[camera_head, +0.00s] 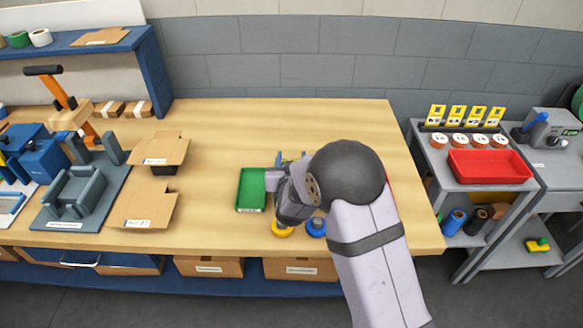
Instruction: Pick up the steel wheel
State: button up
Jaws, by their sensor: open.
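My gripper (290,204) is low over the front middle of the wooden table, just right of a green tray (252,190). It is open, though its fingertips are mostly hidden behind my own wrist. I cannot make out a steel wheel; my arm hides part of the table where it could lie. A yellow round piece (282,231) lies just below the gripper in the picture, and a blue round piece (317,227) lies to the right of it. Whether the gripper touches either piece cannot be told.
Small blue parts (290,158) show behind the gripper. Open cardboard boxes (148,208) and a grey fixture (80,190) stand to the left. The wooden table (225,125) is clear at the back. A red bin (490,166) sits on a separate grey cart at right.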

jog(key=shift+w, duration=0.1)
grip_shut()
dwell(0.3)
